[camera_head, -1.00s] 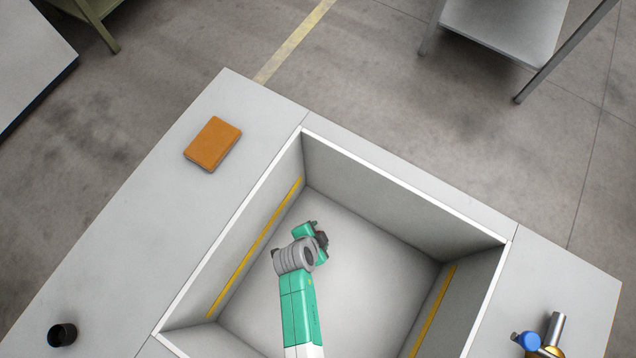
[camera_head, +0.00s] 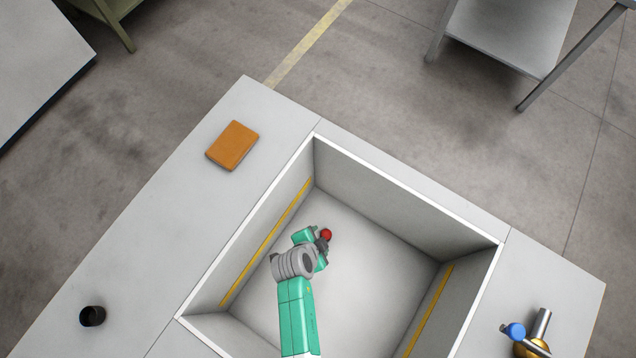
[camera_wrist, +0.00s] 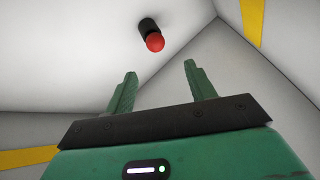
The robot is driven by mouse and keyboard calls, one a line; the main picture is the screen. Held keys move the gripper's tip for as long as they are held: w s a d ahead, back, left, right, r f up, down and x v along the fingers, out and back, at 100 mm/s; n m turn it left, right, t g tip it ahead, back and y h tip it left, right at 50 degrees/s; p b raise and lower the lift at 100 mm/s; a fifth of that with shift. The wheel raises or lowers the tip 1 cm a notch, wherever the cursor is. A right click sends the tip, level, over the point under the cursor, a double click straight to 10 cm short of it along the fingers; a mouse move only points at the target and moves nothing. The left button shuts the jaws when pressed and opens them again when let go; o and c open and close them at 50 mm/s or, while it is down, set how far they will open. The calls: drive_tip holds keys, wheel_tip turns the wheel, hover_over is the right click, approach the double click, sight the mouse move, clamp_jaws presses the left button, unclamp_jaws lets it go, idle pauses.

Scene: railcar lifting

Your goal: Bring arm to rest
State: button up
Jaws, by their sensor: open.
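My gripper (camera_wrist: 160,85) is open in the wrist view, with two green fingers apart and nothing between them. In the head view my green and grey arm reaches into the square bin, and my gripper (camera_head: 318,238) is small and partly hidden by the wrist. A red-topped object with a dark body (camera_wrist: 153,38) is in the bin beyond the fingertips, apart from them. Its red end (camera_head: 326,234) shows beside my gripper in the head view.
The walled bin (camera_head: 405,188) is sunk in a grey bench. An orange book-like block (camera_head: 232,146) and a black cup (camera_head: 92,316) lie on the left. Bin walls surround my arm.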

idle(0.5)
drive_tip(key=w+r+n+t+y, duration=0.1)
drive_tip(key=w+r+n+t, duration=0.1)
drive_tip(key=w+r, duration=0.55)
drive_tip(key=w+r+n+t, duration=0.15)
drive_tip(key=w+r, duration=0.35)
drive_tip(key=r, duration=0.6)
drive_tip(key=w+r+n+t+y, duration=0.1)
drive_tip(key=w+r+n+t, duration=0.15)
drive_tip(key=r, duration=1.15)
drive_tip(key=w+r+n+t, duration=0.2)
drive_tip(key=r+n+t, duration=0.1)
drive_tip(key=r, duration=1.1)
drive_tip(key=s+r+n+t, duration=0.1)
drive_tip(key=s+r+t, duration=0.35)
drive_tip(key=r, duration=0.75)
drive_tip(key=s+d+r+n+t+y, duration=0.1)
drive_tip(key=s+r+n+t, duration=0.3)
drive_tip(key=r, duration=0.7)
drive_tip(key=s+r+m+t, duration=0.15)
drive_tip(key=s+r, duration=0.45)
drive_tip(key=r, duration=0.6)
wheel_tip(320, 180, up, 35)
drive_tip(key=p, duration=3.5)
drive_tip(key=shift+w+a+t, duration=0.2)
drive_tip(key=shift+w+t, duration=0.05)
drive_tip(key=shift+t, duration=0.15)
